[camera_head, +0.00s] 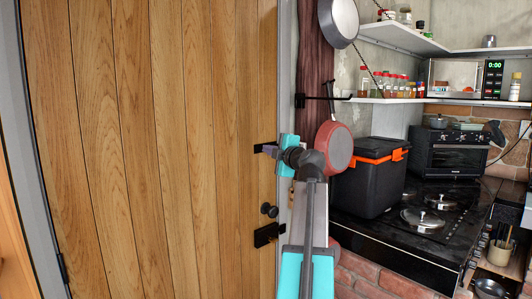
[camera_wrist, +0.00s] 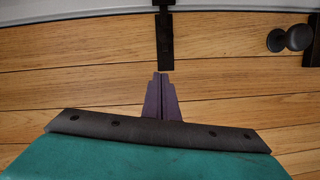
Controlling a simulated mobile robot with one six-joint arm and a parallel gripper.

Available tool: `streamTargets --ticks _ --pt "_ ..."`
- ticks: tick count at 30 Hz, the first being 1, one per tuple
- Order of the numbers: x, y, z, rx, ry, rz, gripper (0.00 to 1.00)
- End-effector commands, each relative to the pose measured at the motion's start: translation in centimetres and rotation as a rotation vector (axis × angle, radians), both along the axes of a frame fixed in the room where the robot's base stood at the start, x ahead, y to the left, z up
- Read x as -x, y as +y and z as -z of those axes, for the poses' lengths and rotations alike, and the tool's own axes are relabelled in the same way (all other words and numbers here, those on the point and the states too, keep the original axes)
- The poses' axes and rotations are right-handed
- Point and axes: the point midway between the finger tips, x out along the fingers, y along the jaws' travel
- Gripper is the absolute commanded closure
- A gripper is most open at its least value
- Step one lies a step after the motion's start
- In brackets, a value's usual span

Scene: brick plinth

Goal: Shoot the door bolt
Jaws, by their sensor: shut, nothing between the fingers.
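The black door bolt (camera_wrist: 165,38) is fixed on the wooden door (camera_head: 165,130) near its edge. In the wrist view it runs from the pale frame at the top down toward my fingertips. My gripper (camera_wrist: 160,74) is shut and empty, its dark purple fingers together. The tips appear just at the bolt's near end; I cannot tell whether they touch it. In the head view my gripper (camera_head: 267,149) is at the door's right edge, above the round knob (camera_head: 269,210), and hides most of the bolt. The knob also shows in the wrist view (camera_wrist: 290,38).
A black lock plate (camera_head: 267,235) sits below the knob. Right of the door frame hang a red pan (camera_head: 334,148) and a grey pan (camera_head: 338,20). A black and orange box (camera_head: 369,178) stands on the stove counter (camera_head: 405,235) close to my arm.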

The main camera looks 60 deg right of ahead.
Motion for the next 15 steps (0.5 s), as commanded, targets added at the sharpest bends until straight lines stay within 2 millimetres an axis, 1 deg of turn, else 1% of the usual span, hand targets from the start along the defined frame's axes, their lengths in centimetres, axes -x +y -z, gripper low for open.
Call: streamTargets --ticks 1,3,9,15 --pt "0.8 0.6 0.2 0.0 0.0 0.0 1.0" --pt "1.8 1.1 0.2 0.0 0.0 0.0 1.0" --pt "4.2 2.3 0.0 0.0 0.0 0.0 1.0" --pt "5.3 3.0 -0.2 0.0 0.0 -0.003 1.0"
